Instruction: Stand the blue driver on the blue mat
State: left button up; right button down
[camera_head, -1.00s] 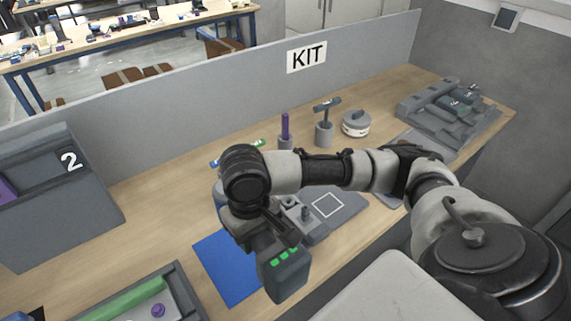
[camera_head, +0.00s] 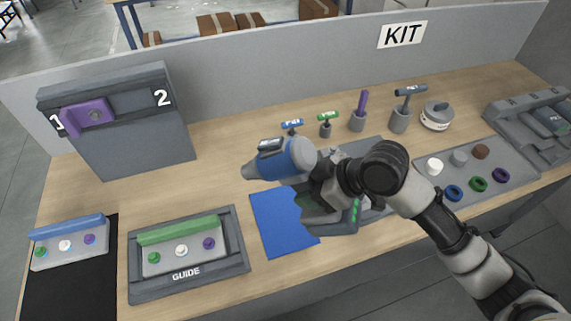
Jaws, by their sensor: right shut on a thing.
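The blue driver (camera_head: 285,160) is held in my right gripper (camera_head: 312,180), which is shut on it. The driver is in the air, its grey nose pointing left, up near the far edge of the blue mat. The fingertips are partly hidden behind the driver and the wrist. The blue mat (camera_head: 278,228) lies flat on the table, with nothing seen on its visible part; my right gripper and wrist cover its right side. My left gripper is not in view.
Left of the mat is the GUIDE tray (camera_head: 187,284) with a green bar. A grey numbered stand (camera_head: 140,140) stands behind. Small tools in cups (camera_head: 399,117) line the back right. A grey tray with rings (camera_head: 478,184) lies right. A grey partition closes the back.

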jog(key=w+a+n+g+y+p, duration=0.25)
jog(key=w+a+y, duration=0.25)
jog(key=y, duration=0.3)
notch_tip(320, 180, down, 9)
jog(key=b, duration=0.5)
jog(key=shift+t, duration=0.35)
jog(key=shift+s+f+n+b, duration=0.1)
jog(key=shift+f+n+b, duration=0.2)
jog(key=shift+b, duration=0.5)
dwell(0.8)
jog(key=c, duration=0.5)
grip_release()
jog(key=shift+f, duration=0.1)
